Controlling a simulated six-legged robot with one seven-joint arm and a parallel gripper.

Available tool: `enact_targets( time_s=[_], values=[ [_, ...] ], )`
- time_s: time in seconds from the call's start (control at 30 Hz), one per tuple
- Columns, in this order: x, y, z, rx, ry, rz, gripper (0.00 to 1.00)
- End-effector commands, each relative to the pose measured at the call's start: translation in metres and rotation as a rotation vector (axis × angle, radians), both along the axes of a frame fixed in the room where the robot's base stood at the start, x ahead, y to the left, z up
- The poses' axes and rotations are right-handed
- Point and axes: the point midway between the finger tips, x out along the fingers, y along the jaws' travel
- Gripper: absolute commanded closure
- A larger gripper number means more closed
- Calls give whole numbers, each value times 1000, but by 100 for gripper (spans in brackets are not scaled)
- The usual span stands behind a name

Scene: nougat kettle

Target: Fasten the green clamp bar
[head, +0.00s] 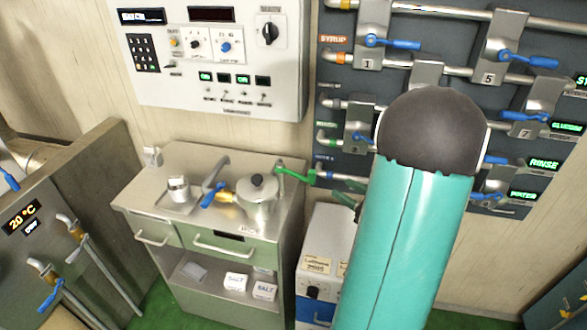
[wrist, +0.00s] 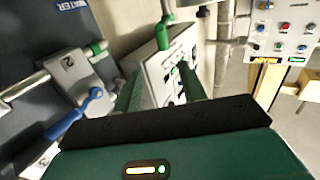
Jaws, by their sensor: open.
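The green clamp bar (head: 295,174) shows in the head view at the right side of the lidded metal kettle (head: 257,196), on the steel cabinet top. It slants down to the right from an upright end; whether it is fastened cannot be told. In the wrist view a green bar with a rounded end (wrist: 167,25) stands at the top, perhaps the same bar. My gripper (wrist: 160,78) is open, its two green fingers apart with nothing seen between them. In the head view my teal arm hides most of it. The bar looks beyond the fingertips, not touching them.
A valve panel (head: 337,75) with pipes and blue levers lies behind my arm. A pale box (head: 318,262) stands right of the steel cabinet (head: 158,208). A control panel (head: 218,85) hangs above. A blue valve lever (wrist: 75,113) is left of my fingers.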

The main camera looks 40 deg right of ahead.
Motion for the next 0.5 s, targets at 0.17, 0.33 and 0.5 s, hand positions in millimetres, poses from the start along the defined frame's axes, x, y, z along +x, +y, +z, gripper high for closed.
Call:
enact_targets(
  time_s=[0.17, 0.33, 0.5],
  values=[
    [-7, -1, -2, 23, -15, 12, 59],
    [11, 1, -2, 22, -15, 10, 59],
    [44, 6, -2, 21, -14, 8, 59]
  ],
)
